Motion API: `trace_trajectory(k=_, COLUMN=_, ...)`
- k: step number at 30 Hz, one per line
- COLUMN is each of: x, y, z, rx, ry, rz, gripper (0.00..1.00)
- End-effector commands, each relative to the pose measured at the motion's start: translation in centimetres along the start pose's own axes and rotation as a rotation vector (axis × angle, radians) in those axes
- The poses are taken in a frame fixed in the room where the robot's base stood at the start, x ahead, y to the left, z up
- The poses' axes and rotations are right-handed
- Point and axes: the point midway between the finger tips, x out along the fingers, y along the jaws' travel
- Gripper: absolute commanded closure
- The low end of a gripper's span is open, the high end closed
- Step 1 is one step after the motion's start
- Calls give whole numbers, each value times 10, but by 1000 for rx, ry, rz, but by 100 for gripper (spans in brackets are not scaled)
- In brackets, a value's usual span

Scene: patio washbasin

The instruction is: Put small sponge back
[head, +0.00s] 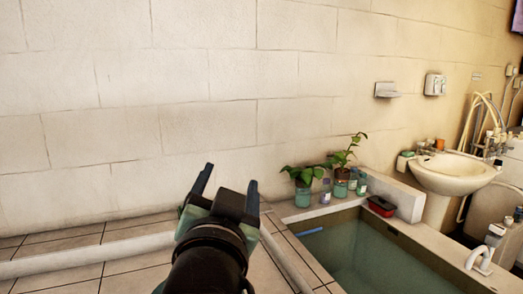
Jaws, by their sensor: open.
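My gripper (230,178) is raised in front of the pale block wall, left of the pool. Its two dark fingers are spread apart with nothing between them. I cannot clearly make out a small sponge. A small red and dark item (381,206) lies on the pool's back ledge, and I cannot tell if it is a sponge or a box. A small greenish item (404,161) is at the left rim of the white washbasin (452,175), too small to identify. Both are far to the right of my gripper and apart from it.
Potted plants (303,190) and small bottles stand on the ledge behind the sunken pool (375,255). A wall shelf (386,90) looks empty. A white curved fixture (480,260) is at the pool's right edge. Tiled floor (60,240) at left is clear.

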Motion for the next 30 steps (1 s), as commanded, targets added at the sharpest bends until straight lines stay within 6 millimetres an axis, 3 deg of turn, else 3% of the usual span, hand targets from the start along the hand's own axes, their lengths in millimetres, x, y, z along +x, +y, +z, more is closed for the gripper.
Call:
trace_trajectory(k=1, x=-16, y=-3, z=-39, rx=-57, ry=119, rz=-41, gripper=26)
trace_trajectory(k=3, x=-42, y=-11, z=-85, rx=-143, ry=276, rz=-93, gripper=26)
trace_trajectory(k=6, x=-82, y=-20, z=-137, rx=-250, ry=472, rz=-133, gripper=26)
trace_trajectory(k=9, x=-117, y=-27, z=-169, rx=-328, ry=616, rz=-151, gripper=26)
trace_trajectory(k=12, x=-139, y=-31, z=-186, rx=-374, ry=701, rz=-157, gripper=26)
trace_trajectory(k=15, x=-148, y=-33, z=-193, rx=-393, ry=737, rz=-157, gripper=26)
trace_trajectory(k=24, x=-148, y=-34, z=-194, rx=-394, ry=739, rz=-157, gripper=26)
trace_trajectory(k=30, x=-146, y=-45, z=-220, rx=-393, ry=737, rz=-158, gripper=26)
